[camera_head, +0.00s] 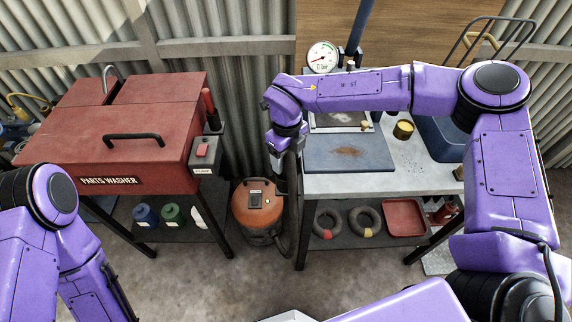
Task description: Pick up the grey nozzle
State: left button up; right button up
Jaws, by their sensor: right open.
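My right gripper (284,160) points down at the left edge of the workbench, above the orange and dark vacuum (258,208). It is open; its dark fingers are small and hard to separate from what is behind them. A dark ribbed hose (291,205) rises from beside the vacuum to just under the gripper. I cannot clearly make out a grey nozzle; the hose's upper end is partly hidden by the gripper. My left arm shows at the lower left, but its gripper is out of view.
The workbench (420,180) carries a blue mat (345,162), a gauge (322,57), a small tin (403,130) and a blue bin (440,137). Its shelf holds two rings and a red tray (403,218). A red parts washer (110,135) stands left. Open floor lies in front.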

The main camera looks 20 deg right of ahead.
notch_tip(320, 180, down, 2)
jog(key=c, duration=1.1)
jog(key=shift+r, duration=0.15)
